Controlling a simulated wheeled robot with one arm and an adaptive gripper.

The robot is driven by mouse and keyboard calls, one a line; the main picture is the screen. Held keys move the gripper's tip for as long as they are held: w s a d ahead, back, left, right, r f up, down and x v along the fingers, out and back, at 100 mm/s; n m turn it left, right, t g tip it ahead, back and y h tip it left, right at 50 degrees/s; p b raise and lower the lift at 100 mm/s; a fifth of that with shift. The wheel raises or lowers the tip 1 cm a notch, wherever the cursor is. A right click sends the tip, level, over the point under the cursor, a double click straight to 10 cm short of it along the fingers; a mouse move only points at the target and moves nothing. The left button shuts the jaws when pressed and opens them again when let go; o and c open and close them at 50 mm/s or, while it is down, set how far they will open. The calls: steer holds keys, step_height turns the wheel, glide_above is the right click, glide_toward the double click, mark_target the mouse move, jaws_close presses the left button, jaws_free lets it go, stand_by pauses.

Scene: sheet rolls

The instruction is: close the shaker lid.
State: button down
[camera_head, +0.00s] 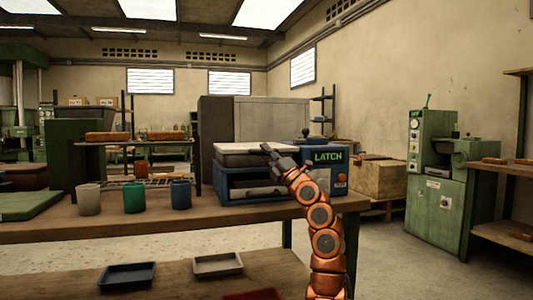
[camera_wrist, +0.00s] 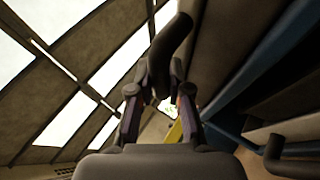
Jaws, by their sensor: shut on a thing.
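In the wrist view my gripper (camera_wrist: 160,95) is shut on a dark curved handle (camera_wrist: 172,42), which runs up between the fingers. The handle's join to the lid is hidden.
Grey, green and blue cups (camera_head: 89,199) stand left of the shaker on the bench (camera_head: 60,231). A low rack (camera_head: 150,182) is behind them. A large grey cabinet (camera_head: 270,118) stands behind the shaker.

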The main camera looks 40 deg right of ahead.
steer(key=shift+w+d+f, duration=0.1)
steer(key=shift+d+f, duration=0.05)
steer(key=shift+f, duration=0.15)
steer(key=c, duration=1.4)
jaws_free()
steer(key=shift+o, duration=0.2)
steer(key=shift+r, duration=0.1)
steer(key=shift+f, duration=0.2)
steer(key=shift+s+d+f, duration=0.1)
steer(key=shift+s+f, duration=0.2)
steer(key=shift+s, duration=0.1)
steer(key=v, duration=0.6)
steer(key=shift+s, duration=0.25)
